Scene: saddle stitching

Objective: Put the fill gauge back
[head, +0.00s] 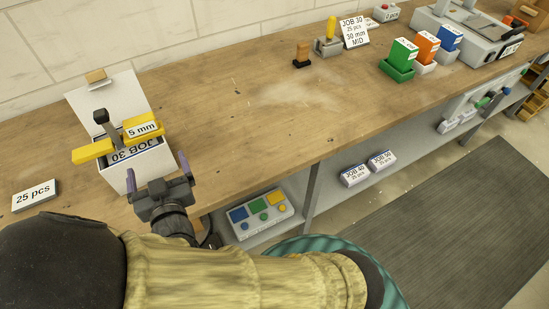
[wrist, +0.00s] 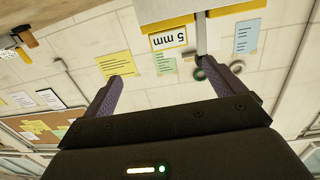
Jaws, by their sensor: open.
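The fill gauge, a yellow bar with a "5 mm" label (head: 143,130) and a dark upright knob, sits across the top of an open white box (head: 122,177) marked JOB 30. It also shows at the top of the wrist view, its yellow block and label (wrist: 168,38) beyond my fingertips. My gripper (head: 157,172) is open and empty at the box's front right, a little apart from the gauge. Its two purple fingers also show in the wrist view (wrist: 165,82), with nothing between them. The gauge's lower part is hidden in the box.
A "25 pcs" card (head: 35,196) lies at the left. The middle of the wooden bench (head: 240,120) is clear. A yellow-topped item in a grey holder (head: 327,44), a JOB 30 sign (head: 354,32) and coloured boxes (head: 399,62) stand at the back right. A button panel (head: 261,214) is below.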

